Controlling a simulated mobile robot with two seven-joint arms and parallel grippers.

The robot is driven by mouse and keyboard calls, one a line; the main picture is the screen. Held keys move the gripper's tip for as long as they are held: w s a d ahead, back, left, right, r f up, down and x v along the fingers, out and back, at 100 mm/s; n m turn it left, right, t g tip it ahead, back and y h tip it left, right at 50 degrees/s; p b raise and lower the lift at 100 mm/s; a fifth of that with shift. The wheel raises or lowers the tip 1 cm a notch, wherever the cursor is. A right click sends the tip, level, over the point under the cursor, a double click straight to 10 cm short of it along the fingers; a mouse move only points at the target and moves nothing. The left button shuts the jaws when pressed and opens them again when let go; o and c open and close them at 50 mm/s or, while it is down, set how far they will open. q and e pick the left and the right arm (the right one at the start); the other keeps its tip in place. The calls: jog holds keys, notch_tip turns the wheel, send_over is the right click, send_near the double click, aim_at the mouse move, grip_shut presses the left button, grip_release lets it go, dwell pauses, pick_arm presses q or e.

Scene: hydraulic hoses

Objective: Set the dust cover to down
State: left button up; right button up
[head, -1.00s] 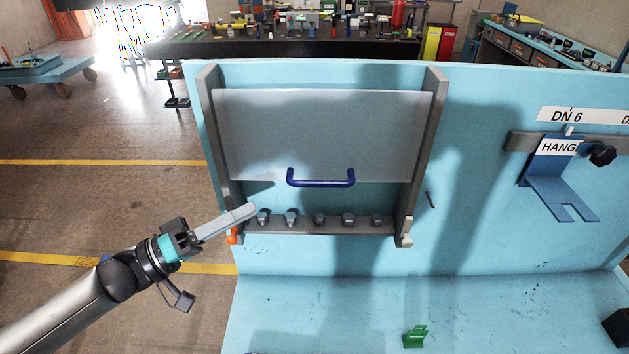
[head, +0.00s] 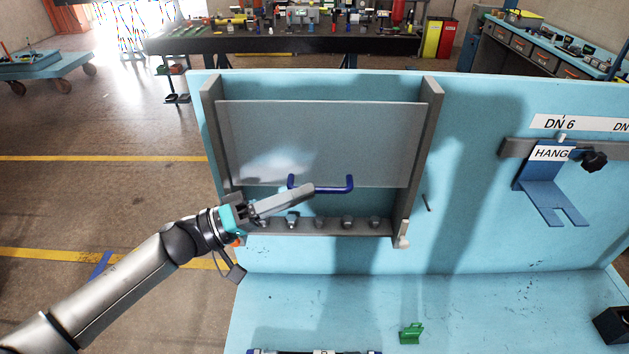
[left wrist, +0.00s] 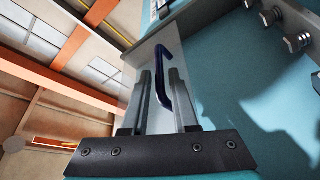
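The dust cover (head: 320,135) is a grey translucent panel between two grey side rails on the light blue board. It sits high, and the row of fittings (head: 347,223) below its lower edge is exposed. Its dark blue handle (head: 350,184) is at the lower edge. My left gripper (head: 308,190) is at the left part of the handle, reaching in from the left. In the left wrist view its two fingers (left wrist: 160,78) stand apart, with the handle (left wrist: 164,88) close by and partly between them. I cannot tell whether they touch. My right gripper is not in view.
A blue hanger bracket (head: 548,185) sticks out from the board at the right. A small green part (head: 411,333) stands on the blue bench surface (head: 480,310), which is mostly clear. A dark workbench (head: 290,46) stands behind the board.

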aim_at(321, 156)
pick_arm(q)
jog(key=shift+x, duration=1.55)
grip_shut()
